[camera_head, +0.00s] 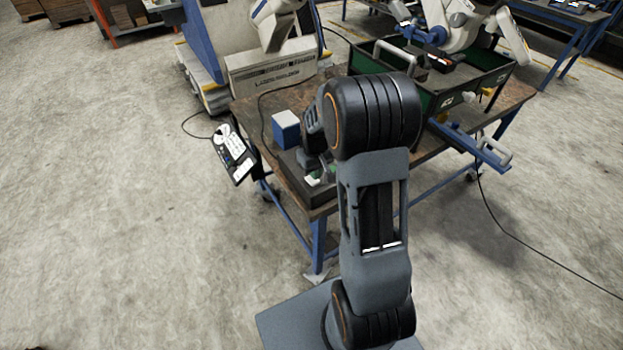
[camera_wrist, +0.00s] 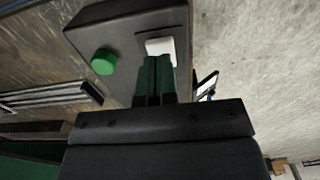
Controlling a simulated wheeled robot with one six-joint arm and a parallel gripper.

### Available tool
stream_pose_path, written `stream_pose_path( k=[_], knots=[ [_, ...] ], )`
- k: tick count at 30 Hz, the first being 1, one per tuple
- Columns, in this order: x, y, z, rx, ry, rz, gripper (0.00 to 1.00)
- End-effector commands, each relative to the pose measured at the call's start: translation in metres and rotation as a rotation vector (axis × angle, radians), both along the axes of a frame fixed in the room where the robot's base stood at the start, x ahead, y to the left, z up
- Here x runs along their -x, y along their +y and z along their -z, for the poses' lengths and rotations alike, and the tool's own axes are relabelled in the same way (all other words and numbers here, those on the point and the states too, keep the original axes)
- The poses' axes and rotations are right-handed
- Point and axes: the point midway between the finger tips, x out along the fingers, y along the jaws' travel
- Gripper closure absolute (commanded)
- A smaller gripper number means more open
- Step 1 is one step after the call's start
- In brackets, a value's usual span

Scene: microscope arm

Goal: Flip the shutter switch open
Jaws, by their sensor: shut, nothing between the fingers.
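A dark control box (camera_wrist: 122,32) fills the upper middle of the wrist view. It carries a white switch (camera_wrist: 160,46) and a round green button (camera_wrist: 104,61) to the left of it. My gripper (camera_wrist: 157,60) is shut and empty, its two green fingers side by side. The fingertips overlap the lower edge of the white switch in the picture; I cannot tell whether they touch it. In the head view the box (camera_head: 298,187) sits at the near left corner of the table, partly hidden by my arm. The white switch (camera_head: 312,181) shows there as a small pale spot.
The wooden table (camera_head: 258,112) has blue legs. A blue and white box (camera_head: 286,130) stands just behind the control box. A green-walled tray (camera_head: 480,86) is at the table's back right. A tilted control panel (camera_head: 234,153) is off the table's left edge. Open floor lies left.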

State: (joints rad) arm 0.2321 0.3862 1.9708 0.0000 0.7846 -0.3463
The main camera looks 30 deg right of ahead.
Motion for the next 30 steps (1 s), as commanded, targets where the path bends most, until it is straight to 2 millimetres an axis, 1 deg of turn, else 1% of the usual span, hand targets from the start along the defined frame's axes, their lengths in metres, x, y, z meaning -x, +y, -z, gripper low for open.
stream_pose_path(
  k=[17, 30],
  knots=[
    [0.0000, 0.0000, 0.0005, 0.000, 0.000, 0.000, 1.00],
    [0.0000, 0.0000, 0.0065, 0.000, 0.000, 0.000, 1.00]
  ],
)
